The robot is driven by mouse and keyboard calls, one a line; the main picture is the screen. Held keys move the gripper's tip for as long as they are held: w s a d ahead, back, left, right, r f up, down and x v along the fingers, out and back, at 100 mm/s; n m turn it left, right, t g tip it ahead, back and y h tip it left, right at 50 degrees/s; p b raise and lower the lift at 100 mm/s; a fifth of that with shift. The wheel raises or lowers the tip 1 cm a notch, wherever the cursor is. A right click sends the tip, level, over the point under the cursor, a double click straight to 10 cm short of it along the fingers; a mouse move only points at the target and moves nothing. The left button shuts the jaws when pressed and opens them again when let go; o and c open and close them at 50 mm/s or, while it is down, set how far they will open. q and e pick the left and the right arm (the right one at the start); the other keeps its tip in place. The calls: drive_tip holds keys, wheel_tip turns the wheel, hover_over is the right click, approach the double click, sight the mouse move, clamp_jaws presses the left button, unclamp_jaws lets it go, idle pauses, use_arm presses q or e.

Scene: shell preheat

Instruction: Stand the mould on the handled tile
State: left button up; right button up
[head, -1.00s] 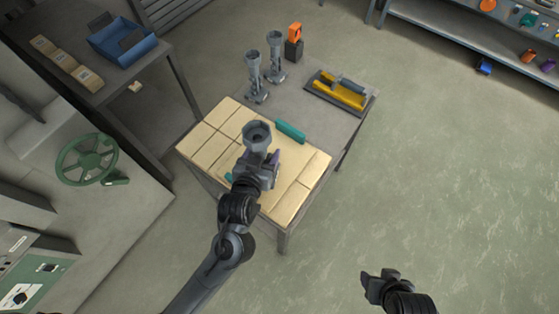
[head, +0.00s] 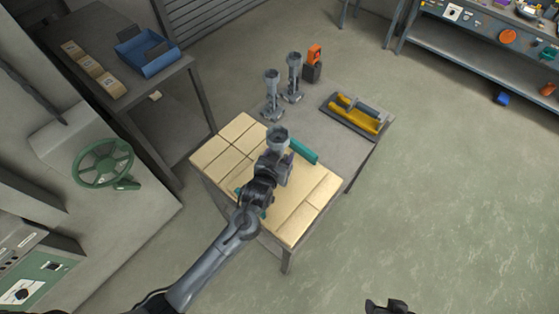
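A grey mould with a round cup-shaped top (head: 278,133) shows just beyond my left gripper (head: 281,150), which looks shut on its body. The mould is over the cream tiles; the gripper hides its lower part, so I cannot tell whether it touches the tile below. The handled tile (head: 312,181) lies among the cream tiles. One teal handle (head: 304,151) shows right of the mould, and bits of teal show beside my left wrist; my arm hides the rest. My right gripper (head: 387,306) is at the bottom edge, cut off, away from the table; its fingers are unclear.
Two similar grey moulds (head: 272,94) (head: 293,77) stand at the table's back, next to an orange-and-black item (head: 313,64). A dark tray (head: 340,116) with yellow items lies at back right. A green handwheel (head: 103,163) is left. Open floor lies right of the table.

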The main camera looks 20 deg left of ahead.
use_arm(q)
drive_tip(key=shift+w+f+p, duration=0.1)
drive_tip(key=shift+f+p, duration=0.2)
drive_tip(key=shift+f, duration=1.65)
drive_tip(key=shift+f, duration=0.1)
drive_tip(key=o, duration=1.4)
drive_tip(key=shift+f, duration=0.15)
drive_tip(key=shift+s+r+p, duration=0.45)
drive_tip(key=shift+r+p, duration=0.05)
drive_tip(key=shift+p, duration=0.1)
drive_tip(key=s+a+r+g+p, duration=0.1)
drive_tip(key=s+r+g+p, duration=0.2)
drive_tip(key=s, duration=0.7)
drive_tip(key=s+a+r+m+g+p, duration=0.1)
drive_tip(key=s+a+r+g+p, duration=0.1)
drive_tip(key=s+r, duration=0.5)
drive_tip(key=s+a+r+m+g+p, duration=0.1)
drive_tip(key=s+r+g+p, duration=0.3)
drive_tip(key=s, duration=0.9)
drive_tip(key=shift+s+a+r+g+h, duration=0.2)
drive_tip(key=shift+s+r+g+h, duration=0.1)
drive_tip(key=shift+s+r+g, duration=0.15)
